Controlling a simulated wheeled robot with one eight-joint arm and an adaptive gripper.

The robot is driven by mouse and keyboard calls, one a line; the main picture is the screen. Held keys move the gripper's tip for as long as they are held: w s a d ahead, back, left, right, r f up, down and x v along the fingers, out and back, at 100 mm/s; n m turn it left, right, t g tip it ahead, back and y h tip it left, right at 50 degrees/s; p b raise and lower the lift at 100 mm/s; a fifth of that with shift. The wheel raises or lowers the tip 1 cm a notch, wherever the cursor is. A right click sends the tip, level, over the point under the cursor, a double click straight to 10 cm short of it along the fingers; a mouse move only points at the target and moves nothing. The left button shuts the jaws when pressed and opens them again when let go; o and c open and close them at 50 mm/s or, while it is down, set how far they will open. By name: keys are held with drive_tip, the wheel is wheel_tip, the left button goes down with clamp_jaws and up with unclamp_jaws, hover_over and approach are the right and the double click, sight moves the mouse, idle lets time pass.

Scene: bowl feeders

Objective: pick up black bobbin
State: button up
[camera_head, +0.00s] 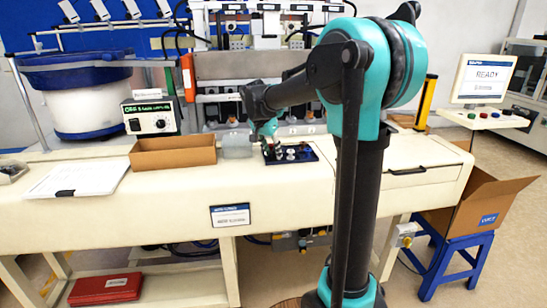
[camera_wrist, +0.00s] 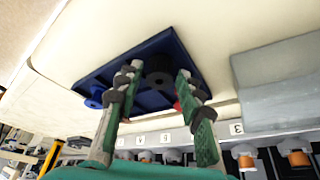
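The black bobbin (camera_wrist: 158,66) stands on the blue tray (camera_wrist: 146,51) in the wrist view, seen between my fingertips. My gripper (camera_wrist: 159,75) is open, with one finger on each side of the bobbin in the picture and gaps visible. I cannot tell how far the tips are above the tray. In the head view my gripper (camera_head: 271,143) points down over the left part of the tray (camera_head: 311,157); the black bobbin cannot be made out there.
A blue bobbin (camera_wrist: 95,98) and a partly hidden red piece (camera_wrist: 177,106) are on the tray. A clear box (camera_head: 237,145) and an open cardboard box (camera_head: 173,153) stand to the left on the bench (camera_head: 280,185). Machine stations rise behind the tray.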

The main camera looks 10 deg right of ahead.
drive_tip(key=shift+f, duration=0.2)
drive_tip(key=c, duration=0.7)
drive_tip(key=shift+r, duration=0.15)
